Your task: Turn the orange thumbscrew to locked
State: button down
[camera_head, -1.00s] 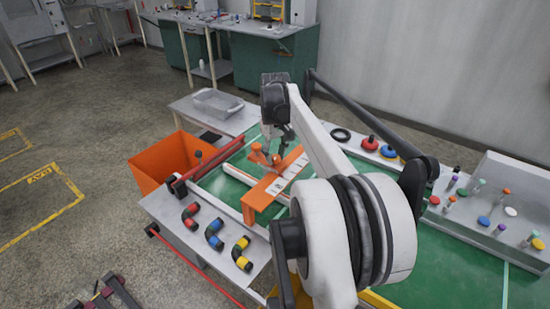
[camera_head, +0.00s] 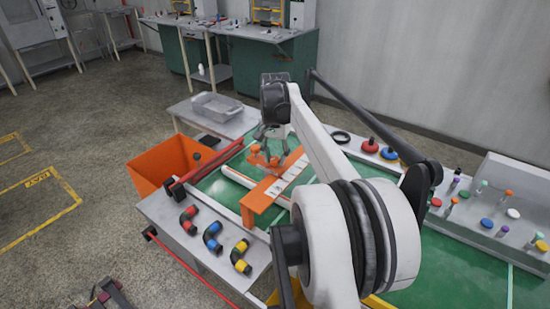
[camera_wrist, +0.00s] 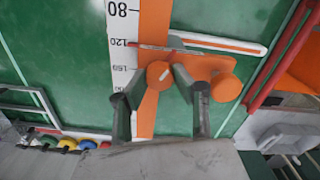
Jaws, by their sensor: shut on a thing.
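The orange thumbscrew (camera_wrist: 160,75) is a round knob with a short pale line on its top. It sits beside a white scale (camera_wrist: 122,40) with black numbers on an orange bar (camera_wrist: 154,25). In the wrist view my gripper (camera_wrist: 156,80) has one finger on each side of this knob and is shut on it. A second round orange knob (camera_wrist: 226,88) lies just right of the right finger, on an orange arm. In the head view my gripper (camera_head: 272,150) reaches down over the orange fixture (camera_head: 260,203); the fingers partly hide the knob there.
An orange bin (camera_head: 158,165) stands left of the green table (camera_head: 225,190). Coloured hose pieces (camera_head: 214,234) lie on the near grey shelf. Red and blue knobs (camera_head: 371,145) and small coloured pegs line the right side. A red rail (camera_head: 212,163) runs along the left edge.

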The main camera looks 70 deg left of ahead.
aim_at(276, 158)
jog(key=m, duration=0.6)
jog(key=shift+m, duration=0.3)
dwell(0.4)
jog(key=c, duration=1.4)
grip_release()
jog(key=shift+r, duration=0.15)
notch_tip(276, 158, up, 12)
jog(key=shift+f, duration=0.15)
